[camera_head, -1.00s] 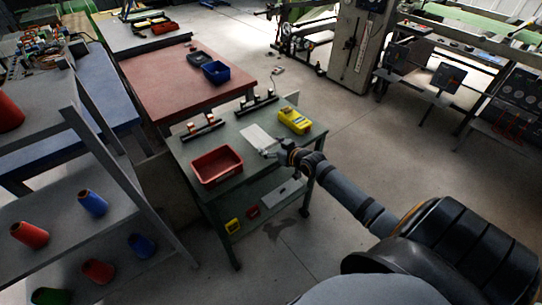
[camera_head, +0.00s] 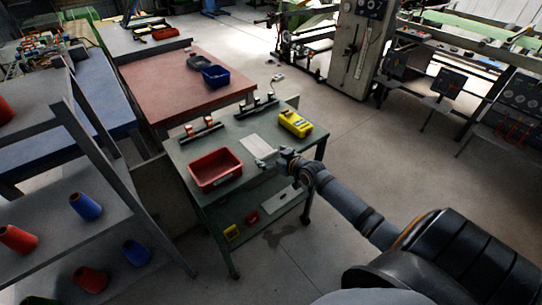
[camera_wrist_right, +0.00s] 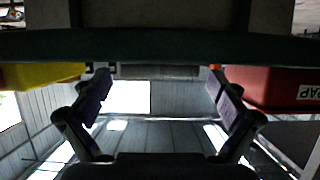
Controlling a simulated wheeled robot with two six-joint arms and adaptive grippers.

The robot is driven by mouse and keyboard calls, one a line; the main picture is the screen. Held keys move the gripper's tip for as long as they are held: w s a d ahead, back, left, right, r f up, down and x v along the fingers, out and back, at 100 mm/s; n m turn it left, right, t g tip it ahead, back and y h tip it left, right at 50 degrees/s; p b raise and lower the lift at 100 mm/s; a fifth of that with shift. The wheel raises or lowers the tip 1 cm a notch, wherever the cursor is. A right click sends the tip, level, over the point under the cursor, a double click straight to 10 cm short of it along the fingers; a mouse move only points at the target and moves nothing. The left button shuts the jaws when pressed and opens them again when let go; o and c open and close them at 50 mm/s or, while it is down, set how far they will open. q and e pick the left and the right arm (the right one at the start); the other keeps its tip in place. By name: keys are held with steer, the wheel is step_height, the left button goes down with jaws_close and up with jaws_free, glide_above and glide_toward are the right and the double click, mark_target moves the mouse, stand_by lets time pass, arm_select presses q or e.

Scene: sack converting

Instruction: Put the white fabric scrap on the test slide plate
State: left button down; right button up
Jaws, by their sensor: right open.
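A pale, flat rectangle (camera_head: 256,146), which looks like the test slide plate, lies on the green table (camera_head: 237,206) between the red bin and the yellow device. I cannot make out a separate white fabric scrap in either view. My right gripper (camera_head: 264,162) is at the table's near side, close to the pale rectangle's front edge. In the right wrist view its two fingers (camera_wrist_right: 163,92) are spread, with nothing seen held between them. A thin grey strip (camera_wrist_right: 158,72) shows beyond the fingertips; I cannot tell what it is. My left gripper is not in view.
A red bin (camera_head: 217,185) stands left of my right gripper; its label partly shows in the wrist view (camera_wrist_right: 280,88). A yellow device (camera_head: 295,124) stands to the right. Two black fixtures (camera_head: 201,130) line the back. A spool shelf (camera_head: 60,190) is at left.

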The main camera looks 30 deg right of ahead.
steer(key=shift+r, duration=0.35)
steer(key=p+v, duration=1.1)
steer(key=shift+s, duration=0.5)
